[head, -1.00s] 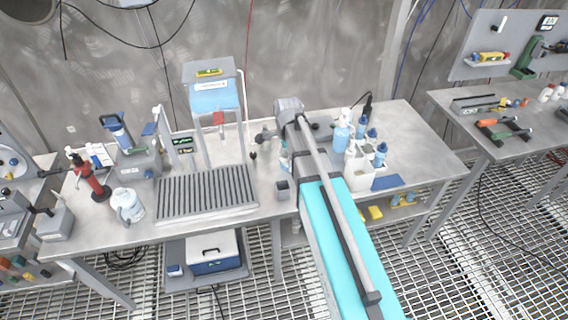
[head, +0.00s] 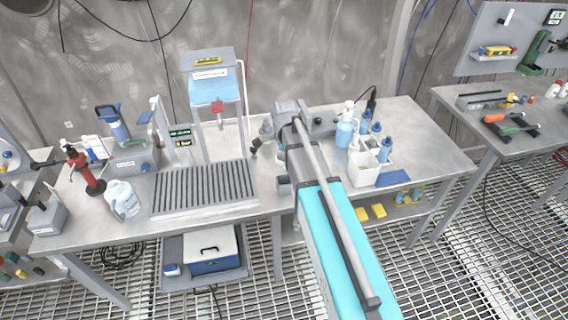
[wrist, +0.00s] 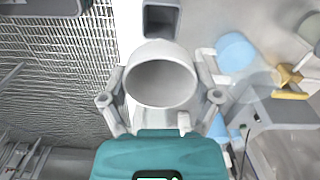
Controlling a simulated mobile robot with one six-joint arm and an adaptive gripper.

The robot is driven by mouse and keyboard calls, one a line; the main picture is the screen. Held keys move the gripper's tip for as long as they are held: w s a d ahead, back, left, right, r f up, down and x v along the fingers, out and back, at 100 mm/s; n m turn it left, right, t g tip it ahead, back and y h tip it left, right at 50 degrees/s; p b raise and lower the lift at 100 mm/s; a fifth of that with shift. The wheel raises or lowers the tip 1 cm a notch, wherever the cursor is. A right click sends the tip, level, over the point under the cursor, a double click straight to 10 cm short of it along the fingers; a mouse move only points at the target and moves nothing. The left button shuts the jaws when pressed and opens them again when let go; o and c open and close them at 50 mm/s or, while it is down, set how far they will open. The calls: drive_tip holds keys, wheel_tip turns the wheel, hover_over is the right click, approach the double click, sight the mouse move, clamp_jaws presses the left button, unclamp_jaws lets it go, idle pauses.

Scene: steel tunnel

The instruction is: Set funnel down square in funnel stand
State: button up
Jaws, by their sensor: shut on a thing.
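In the wrist view my gripper (wrist: 160,98) is shut on the funnel (wrist: 160,84), a pale grey round piece with its wide mouth towards the camera. One finger lies on each side of it. Just beyond the funnel is a dark grey, square, open-topped holder (wrist: 161,19), partly covered by the funnel's rim. I cannot tell for sure that it is the funnel stand. A small grey box (head: 284,186) on the bench beside my arm in the head view may be the same piece.
A ribbed drain tray (head: 205,188) and a blue-tank frame (head: 214,90) stand left of my arm. A white bottle caddy (head: 364,172) and blue bottles are to its right. A white jug (head: 124,198) stands at the left. The bench front edge is near.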

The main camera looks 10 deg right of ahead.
sight(284, 169)
drive_tip(key=shift+f, duration=0.3)
drive_tip(key=shift+f+b, duration=1.7)
drive_tip(key=shift+b, duration=0.15)
drive_tip(key=shift+f, duration=0.15)
drive_tip(key=shift+f+b, duration=1.35)
drive_tip(key=shift+b, duration=0.15)
drive_tip(key=shift+f, duration=0.15)
drive_tip(key=shift+f+b, duration=0.9)
drive_tip(key=shift+b, duration=0.15)
drive_tip(key=o, duration=0.8)
drive_tip(key=shift+o, duration=0.2)
